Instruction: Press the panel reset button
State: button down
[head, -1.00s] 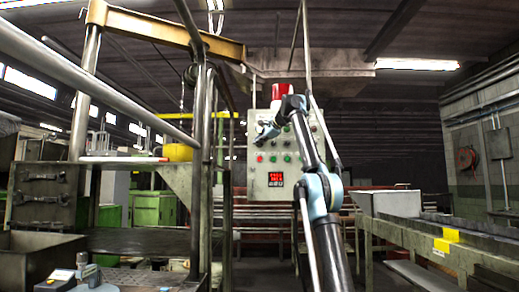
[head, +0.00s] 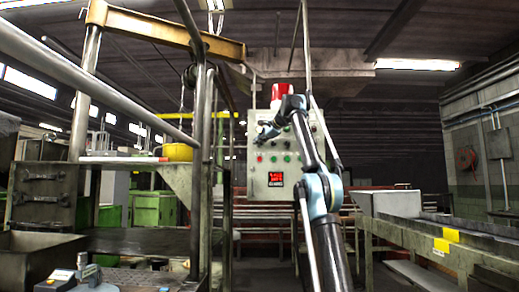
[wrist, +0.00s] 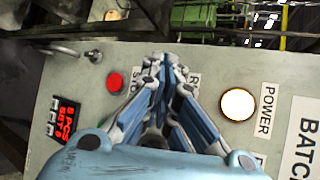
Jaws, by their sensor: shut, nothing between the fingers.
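In the wrist view my gripper (wrist: 165,62) points at the panel face (wrist: 215,65), fingers together and empty. A red button (wrist: 115,82) is left of the fingers, and a lit white POWER lamp (wrist: 237,104) is to the right. No button readable as reset shows. Contact with the panel cannot be told.
A red beacon (head: 281,91) tops the panel. A metal pipe frame (head: 200,150) and workbench stand at left. A conveyor (head: 440,235) runs at right. A hooked handle (wrist: 58,50) and a small knob (wrist: 94,56) show near the panel's edge in the wrist view.

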jog(key=shift+s, duration=0.15)
dwell(0.3)
jog(key=shift+s, duration=2.95)
jog(key=s+d+f+n+g+h, duration=0.2)
jog(key=s+d+f+n, duration=0.2)
jog(key=s+f, duration=1.3)
jog(key=s+d+f+n+g+h, duration=0.3)
jog(key=s+d+f, duration=0.8)
jog(key=f, duration=2.1)
jog(key=s+d+f+n+g+h, duration=0.2)
jog(key=s+d+f+n, duration=0.5)
jog(key=s+f, duration=1.7)
jog(key=shift+s+d+f+g+h, duration=0.25)
jog(key=shift+s+f+g+h, duration=0.15)
jog(key=shift+s+h, duration=0.3)
